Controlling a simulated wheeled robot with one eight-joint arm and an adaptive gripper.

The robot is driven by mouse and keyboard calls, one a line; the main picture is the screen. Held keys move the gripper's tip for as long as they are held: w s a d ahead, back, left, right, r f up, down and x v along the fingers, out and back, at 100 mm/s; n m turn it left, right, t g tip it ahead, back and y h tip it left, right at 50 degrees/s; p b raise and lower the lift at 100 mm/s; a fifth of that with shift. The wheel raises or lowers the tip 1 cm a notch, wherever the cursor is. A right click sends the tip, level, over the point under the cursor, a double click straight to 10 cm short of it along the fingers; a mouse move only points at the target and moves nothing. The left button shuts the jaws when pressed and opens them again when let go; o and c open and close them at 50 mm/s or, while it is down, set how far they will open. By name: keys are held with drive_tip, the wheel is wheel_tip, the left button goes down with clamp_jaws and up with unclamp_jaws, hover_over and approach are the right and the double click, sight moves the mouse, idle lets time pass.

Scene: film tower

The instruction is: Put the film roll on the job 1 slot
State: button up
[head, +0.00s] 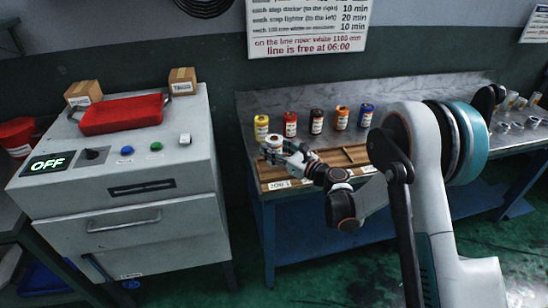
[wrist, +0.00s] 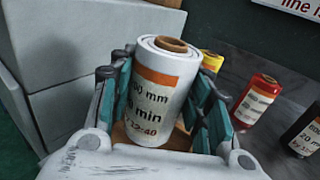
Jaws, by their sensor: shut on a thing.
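The film roll (wrist: 160,85) is white with a brown core and an orange band over printed text; the wrist view shows it upright between my fingers. It also shows in the head view (head: 272,142), at the left end of the wooden tray (head: 348,153). My gripper (wrist: 161,80) is shut on the roll's sides; the head view shows my gripper (head: 275,154) reaching in from the right. The job 1 label (head: 279,185) is on the tray's front left, just below the roll. I cannot tell whether the roll touches the slot floor.
A grey machine (head: 120,190) reading OFF, with a red tray (head: 122,114) on top, stands left across a gap.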

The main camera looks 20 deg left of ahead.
wheel_tip(320, 180, down, 3)
drive_tip(key=shift+f+b, duration=0.1)
drive_tip(key=shift+b, duration=0.35)
drive_tip(key=o, duration=1.2)
